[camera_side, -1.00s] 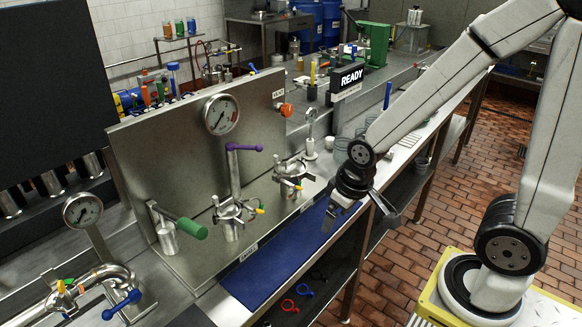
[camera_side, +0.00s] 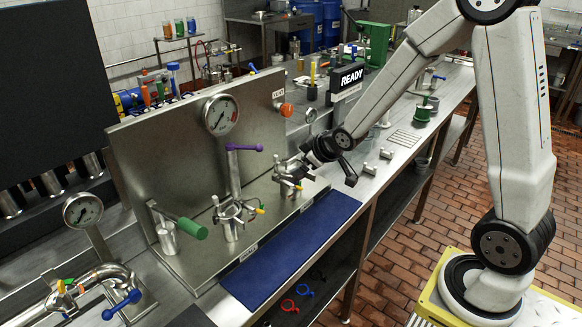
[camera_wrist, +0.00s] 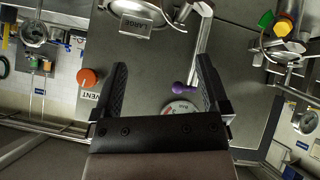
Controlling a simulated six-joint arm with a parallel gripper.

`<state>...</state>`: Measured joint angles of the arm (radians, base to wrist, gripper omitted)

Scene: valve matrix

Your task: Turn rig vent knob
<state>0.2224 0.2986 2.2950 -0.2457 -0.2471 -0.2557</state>
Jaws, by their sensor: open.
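The vent knob is a round orange knob (camera_side: 286,110) at the upper right of the upright steel panel (camera_side: 165,125), beside a VENT label. In the wrist view the orange knob (camera_wrist: 88,77) lies just left of my left-hand finger, outside the jaws. My gripper (camera_side: 294,174) is below the knob in the side view, close to the right-hand clamp fitting; whether it touches that fitting I cannot tell. In the wrist view my gripper (camera_wrist: 162,66) is open with nothing held between its fingers. The fingertips are partly hidden in the side view.
A purple-handled lever (camera_side: 244,148) and a gauge (camera_side: 221,115) stand left of my gripper. A green-handled lever (camera_side: 190,228) is farther left. The blue mat (camera_side: 290,250) on the bench front is bare. A READY display (camera_side: 348,78) stands behind my wrist.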

